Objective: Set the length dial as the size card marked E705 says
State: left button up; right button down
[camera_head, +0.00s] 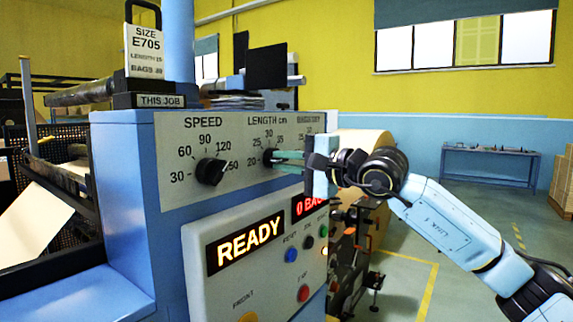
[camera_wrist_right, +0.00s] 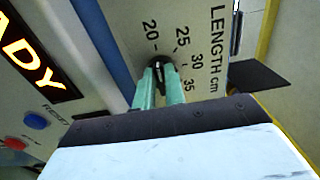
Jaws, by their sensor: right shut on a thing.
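The size card (camera_head: 146,50) marked E705 stands upright on top of the blue machine, above the THIS JOB label. It has a length line and a bags line; the length figure is too small to read surely. The length dial (camera_head: 267,157) is a black knob on the grey panel, with 20, 25, 30 and 35 around it. My right gripper (camera_head: 279,160) is shut on this knob with its green fingers, reaching in from the right. In the right wrist view the knob (camera_wrist_right: 158,70) sits between the fingertips (camera_wrist_right: 159,80). The fingers partly hide it, so its exact setting is unclear. My left gripper is out of view.
The speed dial (camera_head: 211,172) is left of the length dial. Below are the READY display (camera_head: 245,247), a red bag counter (camera_head: 308,204) and several coloured buttons. A kraft roll (camera_head: 360,146) is behind my right gripper. Open floor lies at the right.

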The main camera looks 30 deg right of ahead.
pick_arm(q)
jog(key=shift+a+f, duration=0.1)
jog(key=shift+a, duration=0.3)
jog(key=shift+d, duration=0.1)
